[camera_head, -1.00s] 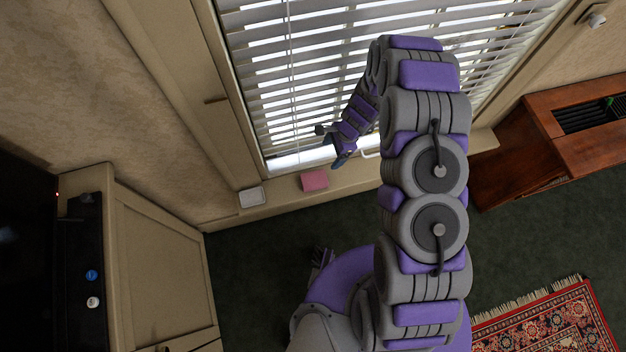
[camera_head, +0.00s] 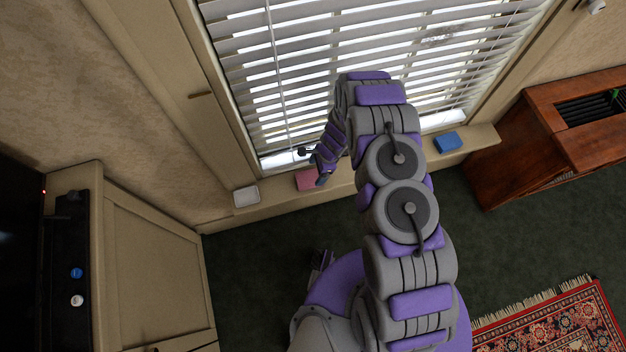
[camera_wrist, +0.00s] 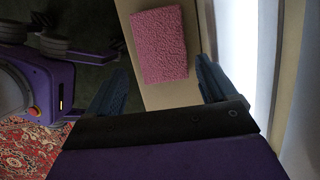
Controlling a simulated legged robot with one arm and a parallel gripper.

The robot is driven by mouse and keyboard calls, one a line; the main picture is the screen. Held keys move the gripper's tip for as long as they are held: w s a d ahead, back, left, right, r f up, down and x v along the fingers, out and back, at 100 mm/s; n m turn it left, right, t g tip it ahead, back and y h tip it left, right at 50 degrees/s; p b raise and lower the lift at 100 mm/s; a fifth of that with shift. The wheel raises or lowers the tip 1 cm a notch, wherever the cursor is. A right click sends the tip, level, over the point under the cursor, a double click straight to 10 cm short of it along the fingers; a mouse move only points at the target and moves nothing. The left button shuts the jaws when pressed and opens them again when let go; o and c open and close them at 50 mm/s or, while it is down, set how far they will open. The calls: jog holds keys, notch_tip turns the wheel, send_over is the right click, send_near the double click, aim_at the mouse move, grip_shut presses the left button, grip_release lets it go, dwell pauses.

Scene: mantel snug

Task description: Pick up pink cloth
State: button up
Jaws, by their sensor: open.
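The pink cloth (camera_head: 306,180) lies flat on the window sill, folded into a small rectangle. In the wrist view the pink cloth (camera_wrist: 159,45) shows whole, ahead of and between the lines of the two fingers. My gripper (camera_wrist: 158,88) is open and empty, with its blue fingers spread to either side and short of the cloth. In the head view my gripper (camera_head: 312,165) hangs over the sill at the cloth and hides part of it. The gap between fingers and cloth is hard to judge.
A white folded cloth (camera_head: 246,196) lies left on the sill (camera_head: 345,184), and a blue one (camera_head: 447,141) lies to the right. Window blinds (camera_head: 300,75) rise close behind. A wooden cabinet (camera_head: 500,150) stands right, and a beige cabinet (camera_head: 145,260) stands left.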

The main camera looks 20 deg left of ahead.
aim_at(311, 178)
jog(key=f, duration=0.1)
jog(key=a, duration=0.1)
jog(key=a+f+b, duration=0.1)
jog(key=shift+s+a+f, duration=0.25)
jog(key=shift+f, duration=0.1)
jog(key=f, duration=0.2)
jog(key=f+b, duration=0.1)
jog(key=shift+s+d+f, duration=0.15)
jog(key=shift+s+d, duration=0.15)
jog(key=shift+s, duration=0.05)
jog(key=shift+w, duration=0.15)
jog(key=shift+r, duration=0.2)
jog(key=shift+a, duration=0.15)
jog(key=shift+c, duration=0.2)
jog(key=shift+a+f, duration=0.1)
jog(key=shift+a, duration=0.2)
jog(key=shift+c, duration=2.3)
jog(key=shift+d, duration=0.25)
jog(key=shift+c, duration=1.2)
jog(key=shift+d, duration=0.15)
